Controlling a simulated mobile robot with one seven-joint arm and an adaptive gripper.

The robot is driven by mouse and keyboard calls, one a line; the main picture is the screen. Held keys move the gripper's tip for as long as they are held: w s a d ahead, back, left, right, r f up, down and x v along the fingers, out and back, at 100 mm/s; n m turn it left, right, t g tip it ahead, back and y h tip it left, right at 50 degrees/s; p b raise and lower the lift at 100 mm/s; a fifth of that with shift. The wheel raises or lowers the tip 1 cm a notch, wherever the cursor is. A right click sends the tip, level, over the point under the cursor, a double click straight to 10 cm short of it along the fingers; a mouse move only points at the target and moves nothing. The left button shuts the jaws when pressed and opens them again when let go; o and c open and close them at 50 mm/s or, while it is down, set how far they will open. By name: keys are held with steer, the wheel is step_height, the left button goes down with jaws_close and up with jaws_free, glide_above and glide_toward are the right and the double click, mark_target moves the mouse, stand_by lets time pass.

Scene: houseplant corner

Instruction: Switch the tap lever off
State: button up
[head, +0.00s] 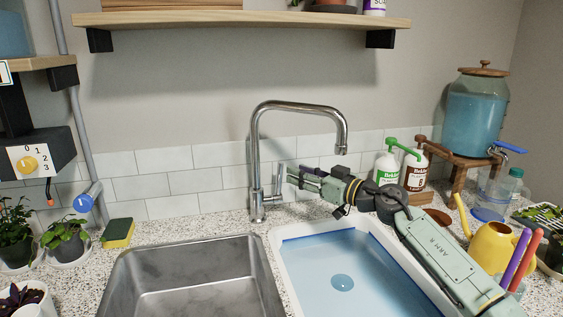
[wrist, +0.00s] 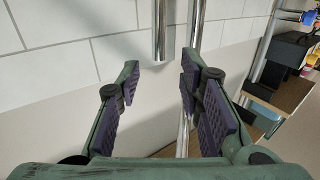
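The chrome tap (head: 256,160) stands behind the sinks, its spout (head: 343,142) arching over the right basin. Its slim lever (head: 279,181) stands nearly upright on the right side of the tap body. My gripper (head: 291,175) reaches in from the right, its fingertips just right of the lever. In the wrist view my gripper (wrist: 160,66) is open, with nothing held. The lever's rounded end (wrist: 163,45) appears in the gap near the fingertips, with the tap post (wrist: 198,30) behind the right finger. I cannot tell whether a finger touches the lever. No water stream shows.
The white basin (head: 275,241) holds bluish water beneath my arm. An empty steel sink (head: 125,262) lies left. Two pump bottles (head: 387,170) and a yellow watering can (head: 490,247) stand right. A sponge (head: 118,233) lies left. A shelf (head: 240,20) hangs above.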

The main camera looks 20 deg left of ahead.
steer(key=p+x, duration=0.2)
steer(key=x, duration=0.5)
steer(key=shift+w+a, duration=0.15)
steer(key=shift+a, duration=0.15)
steer(key=shift+c, duration=0.3)
jaws_close()
